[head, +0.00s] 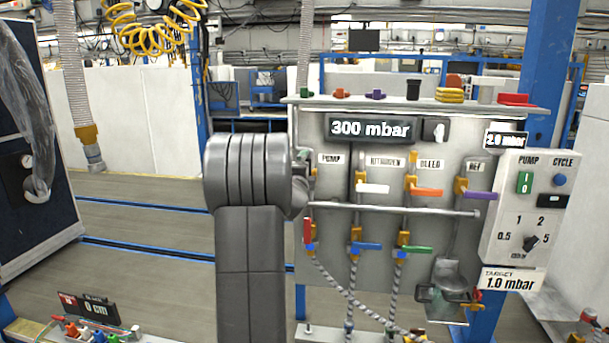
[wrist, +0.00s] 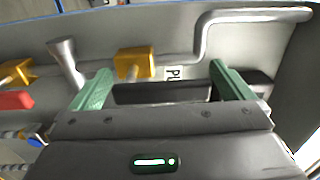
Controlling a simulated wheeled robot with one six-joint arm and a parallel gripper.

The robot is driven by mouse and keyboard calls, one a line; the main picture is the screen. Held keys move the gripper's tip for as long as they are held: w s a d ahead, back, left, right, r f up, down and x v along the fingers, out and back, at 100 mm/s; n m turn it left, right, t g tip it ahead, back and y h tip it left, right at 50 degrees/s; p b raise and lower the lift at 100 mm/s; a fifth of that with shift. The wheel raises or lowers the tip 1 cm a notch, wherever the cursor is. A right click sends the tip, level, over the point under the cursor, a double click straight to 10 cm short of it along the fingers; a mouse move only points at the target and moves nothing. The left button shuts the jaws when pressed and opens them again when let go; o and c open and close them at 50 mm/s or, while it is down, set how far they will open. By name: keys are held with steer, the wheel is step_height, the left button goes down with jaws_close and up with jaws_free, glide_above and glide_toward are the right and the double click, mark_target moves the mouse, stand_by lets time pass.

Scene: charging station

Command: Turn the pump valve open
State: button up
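The pump valve (head: 313,182) is on the left of the grey panel under the PUMP label, mostly hidden behind my arm in the head view. In the wrist view a yellow valve body (wrist: 135,63) sits beside a partly hidden label reading "PU". My gripper (wrist: 161,68) has two green fingers standing wide apart, with the valve body beyond the gap, nearer the left finger. I cannot tell whether a finger touches it. I cannot make out the pump valve's handle. In the head view my gripper (head: 301,156) is partly hidden at the panel's left edge.
Other valves with white (head: 373,188), orange (head: 428,192) and purple (head: 479,195) handles are to the right. A horizontal rail (head: 400,208) crosses the panel. A red handle (head: 308,231) is below. The display (head: 370,129) reads 300 mbar. A control box (head: 528,205) is at right.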

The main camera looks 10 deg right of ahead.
steer(key=b+v, duration=0.3)
steer(key=v, duration=1.1)
steer(key=shift+b, duration=0.35)
steer(key=shift+w+d, duration=0.1)
steer(key=shift+w, duration=0.1)
steer(key=p+x, duration=0.3)
steer(key=x, duration=1)
steer(key=shift+w+d+p, duration=0.15)
steer(key=shift+w+p, duration=0.1)
steer(key=shift+p, duration=0.1)
steer(key=shift+s, duration=0.15)
